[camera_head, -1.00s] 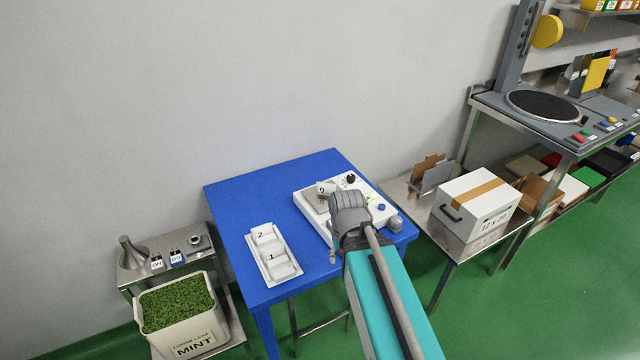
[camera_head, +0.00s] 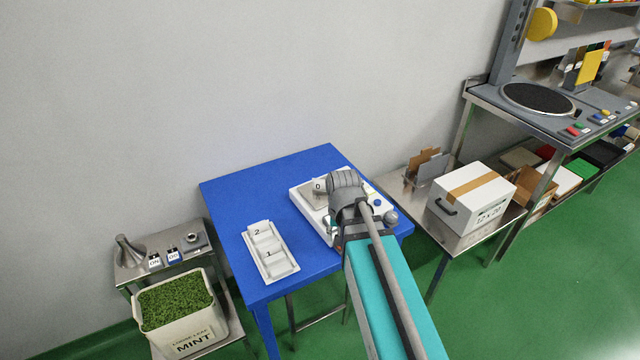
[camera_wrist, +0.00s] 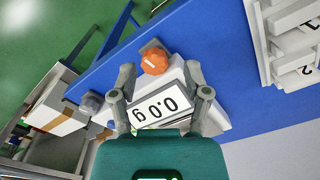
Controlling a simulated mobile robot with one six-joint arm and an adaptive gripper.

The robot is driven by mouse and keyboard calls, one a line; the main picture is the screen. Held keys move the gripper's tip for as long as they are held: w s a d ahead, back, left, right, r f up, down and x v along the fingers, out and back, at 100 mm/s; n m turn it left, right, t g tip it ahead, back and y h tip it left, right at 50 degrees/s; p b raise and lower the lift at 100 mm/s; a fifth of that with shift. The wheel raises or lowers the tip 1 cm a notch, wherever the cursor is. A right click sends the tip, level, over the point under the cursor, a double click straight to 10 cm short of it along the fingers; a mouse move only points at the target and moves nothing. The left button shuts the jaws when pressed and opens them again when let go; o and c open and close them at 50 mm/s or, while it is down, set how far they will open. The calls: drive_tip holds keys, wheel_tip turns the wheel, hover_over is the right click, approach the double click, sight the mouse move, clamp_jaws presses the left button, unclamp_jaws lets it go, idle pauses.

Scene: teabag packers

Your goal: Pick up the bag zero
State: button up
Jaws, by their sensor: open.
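The bag zero (camera_head: 319,187), a small pale pouch marked 0, lies on the scale (camera_head: 301,200) on the blue table. In the head view my wrist sits just right of it and covers part of it. In the wrist view my gripper (camera_wrist: 159,69) is open and empty, its two fingers apart above the scale's front. The bag does not show in the wrist view, and my fingertips are hidden in the head view.
A white tray (camera_head: 266,276) with bags 1 and 2 lies left on the blue table (camera_head: 225,205). An orange knob (camera_wrist: 154,61) stands near the scale. A white carton (camera_head: 472,196) is on the right bench and a mint bin (camera_head: 196,342) at lower left.

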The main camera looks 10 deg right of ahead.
drive_tip(key=w+r+m+p, duration=0.55)
drive_tip(key=w+m, duration=0.35)
drive_tip(key=w, duration=0.4)
wheel_tip(320, 180, up, 5)
drive_tip(key=m+p, duration=0.5)
drive_tip(key=m, duration=0.6)
hover_over(322, 179)
drive_tip(key=shift+a+r, duration=0.1)
drive_tip(key=shift+r, duration=0.1)
drive_tip(key=shift+f, duration=0.15)
wheel_tip(322, 179, down, 8)
drive_tip(key=b, duration=0.9)
drive_tip(key=shift+f, duration=0.2)
drive_tip(key=shift+f, duration=0.15)
wheel_tip(322, 179, down, 5)
drive_tip(key=b, duration=0.5)
drive_tip(key=c, duration=0.7)
